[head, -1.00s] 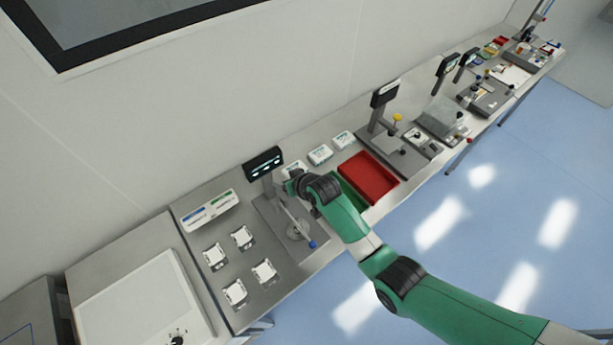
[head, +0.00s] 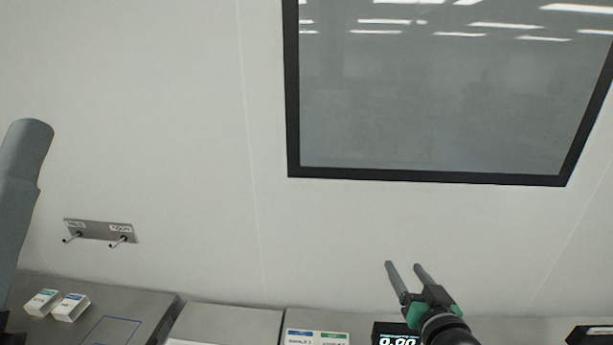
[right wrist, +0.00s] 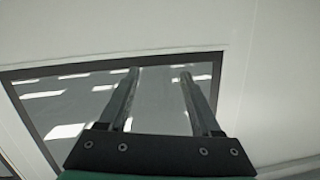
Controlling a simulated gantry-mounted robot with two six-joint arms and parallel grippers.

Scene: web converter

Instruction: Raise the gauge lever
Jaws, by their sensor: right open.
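The gauge's dark display (head: 396,334) shows at the bottom edge of the head view with lit digits that look like 0.00. Its lower part is cut off, and the gauge lever is out of view. My right gripper (head: 403,265) is raised just above the display in the picture, fingers pointing up, open and empty. In the right wrist view my right gripper (right wrist: 159,74) has its two fingers apart, with only wall and window beyond them. My left gripper is not in view.
A dark-framed window (head: 450,100) fills the upper right of the wall. A small hook plate (head: 100,231) is on the wall at left. Two small white boxes (head: 70,307) stand on the bench below it. A labelled white holder (head: 317,338) is left of the display.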

